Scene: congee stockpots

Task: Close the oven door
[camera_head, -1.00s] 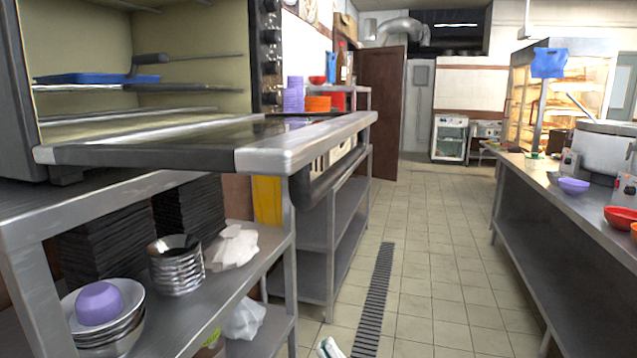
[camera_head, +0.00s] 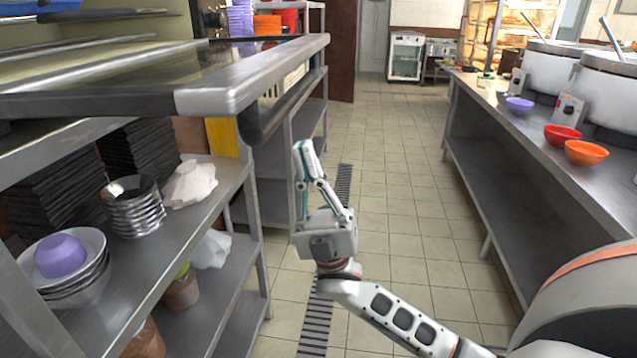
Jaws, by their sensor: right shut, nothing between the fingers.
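The oven door (camera_head: 250,70) is open and lies flat, a dark glass panel with a metal rim sticking out over the aisle at the upper left. A dark rounded bar, which looks like its handle (camera_head: 285,105), runs below its outer edge. The oven interior (camera_head: 110,22) shows only in part at the top left. My right gripper (camera_head: 304,152) is shut and empty, pointing up, in the aisle just right of and below the door's outer edge. It appears apart from the door. My left gripper is not in view.
A metal shelf (camera_head: 165,255) under the oven holds bowls (camera_head: 75,265) and dark stacked trays (camera_head: 140,160). A steel counter (camera_head: 540,150) with bowls and pots runs along the right. The tiled aisle (camera_head: 400,150) between is clear.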

